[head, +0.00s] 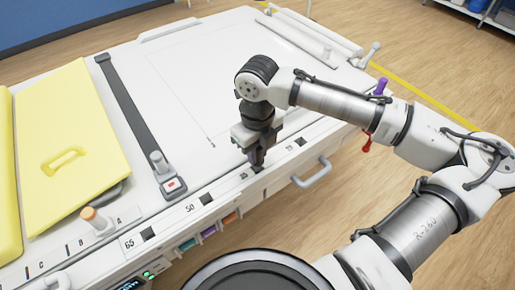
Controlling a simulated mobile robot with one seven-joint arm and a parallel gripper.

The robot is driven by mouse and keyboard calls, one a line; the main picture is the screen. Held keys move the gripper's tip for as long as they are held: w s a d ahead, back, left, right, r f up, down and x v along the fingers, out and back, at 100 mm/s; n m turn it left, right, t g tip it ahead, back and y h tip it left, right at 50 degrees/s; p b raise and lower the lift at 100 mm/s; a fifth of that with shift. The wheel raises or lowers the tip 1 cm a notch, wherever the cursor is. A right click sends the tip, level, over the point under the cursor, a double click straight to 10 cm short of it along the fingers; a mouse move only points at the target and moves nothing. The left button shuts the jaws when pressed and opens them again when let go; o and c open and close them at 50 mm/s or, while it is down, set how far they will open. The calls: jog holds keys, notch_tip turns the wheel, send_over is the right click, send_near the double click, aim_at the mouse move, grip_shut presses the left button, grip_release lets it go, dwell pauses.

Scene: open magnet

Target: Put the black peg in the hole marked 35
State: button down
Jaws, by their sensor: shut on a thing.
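My gripper (257,153) points down over the front edge strip of the white table and is shut on the black peg. The dark peg (258,162) shows only in part between and below the fingers. Its lower end is at or just above the dark square hole beside a small mark that looks like 35 (243,177). I cannot tell whether the tip is inside the hole, because the gripper and peg cover most of it. The hole marked 50 (205,198) and the hole marked 65 (148,233) are open to the lower left.
Another hole (301,142) lies to the upper right. A white handle (313,173) sticks out of the table's front. A yellow pad (75,140), a dark strap (130,110) and an orange-topped knob (90,213) are on the left. The middle of the white tabletop (180,80) is clear.

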jog(key=shift+f+b, duration=0.7)
jog(key=shift+f, duration=0.65)
jog(key=c, duration=1.2)
grip_release()
jog(key=shift+o, duration=0.2)
jog(key=shift+r, duration=0.1)
notch_tip(320, 180, up, 14)
jog(key=shift+f+b, duration=0.15)
jog(key=shift+b, duration=0.4)
jog(key=shift+s+f, duration=0.1)
